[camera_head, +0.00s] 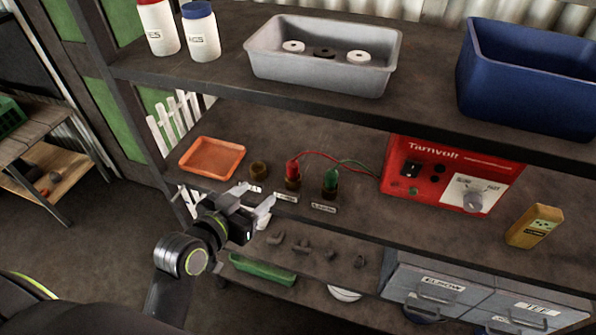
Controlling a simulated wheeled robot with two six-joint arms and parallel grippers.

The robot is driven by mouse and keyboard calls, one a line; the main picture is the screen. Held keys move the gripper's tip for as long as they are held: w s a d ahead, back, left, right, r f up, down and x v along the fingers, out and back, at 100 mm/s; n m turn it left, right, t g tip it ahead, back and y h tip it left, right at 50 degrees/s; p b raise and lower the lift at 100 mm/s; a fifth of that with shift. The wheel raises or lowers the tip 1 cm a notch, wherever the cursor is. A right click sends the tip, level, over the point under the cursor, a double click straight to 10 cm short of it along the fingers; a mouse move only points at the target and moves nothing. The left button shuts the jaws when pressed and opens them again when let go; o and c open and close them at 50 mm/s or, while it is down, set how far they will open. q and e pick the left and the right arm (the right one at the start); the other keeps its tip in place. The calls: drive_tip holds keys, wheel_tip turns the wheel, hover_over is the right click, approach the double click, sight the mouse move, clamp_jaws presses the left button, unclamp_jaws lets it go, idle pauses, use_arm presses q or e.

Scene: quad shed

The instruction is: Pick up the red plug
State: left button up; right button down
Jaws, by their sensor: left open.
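The red plug (292,168) stands upright in a small brown holder on the middle shelf, with a red wire running from it to the red Tarnvolt box (452,172). My left gripper (257,197) is open and empty at the shelf's front edge, to the left of the red plug and nearer the camera. Its fingers point toward the shelf and are apart from the plug. A green plug (330,179) with a green wire stands in another holder to the right. My right gripper is not in view.
Labels (286,197) line the shelf edge. The upper shelf, with a grey bin (322,72) and blue bin (525,85), overhangs. A yellow meter (535,227) stands at right.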

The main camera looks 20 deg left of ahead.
use_arm(q)
drive_tip(key=p, duration=0.1)
approach(289, 169)
drive_tip(key=x, duration=0.3)
drive_tip(key=p+x, duration=0.1)
drive_tip(key=x, duration=0.1)
drive_tip(key=shift+w+a, duration=0.15)
drive_tip(key=shift+w, duration=0.35)
drive_tip(key=shift+w+p, duration=0.3)
drive_tip(key=shift+w, duration=0.05)
drive_tip(key=shift+w+d+f+p, duration=0.15)
drive_tip(key=shift+w+d+p, duration=0.15)
drive_tip(key=shift+w, duration=0.1)
drive_tip(key=p+x, duration=0.1)
drive_tip(key=x, duration=0.1)
drive_tip(key=shift+w+d+f, duration=0.25)
drive_tip(key=shift+w+f, duration=0.05)
drive_tip(key=shift+w+d+f, duration=0.1)
drive_tip(key=shift+w+f, duration=0.15)
drive_tip(key=shift+w, duration=0.35)
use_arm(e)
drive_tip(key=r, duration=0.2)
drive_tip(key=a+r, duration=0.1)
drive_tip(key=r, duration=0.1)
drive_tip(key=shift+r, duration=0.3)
use_arm(q)
drive_tip(key=c, duration=1)
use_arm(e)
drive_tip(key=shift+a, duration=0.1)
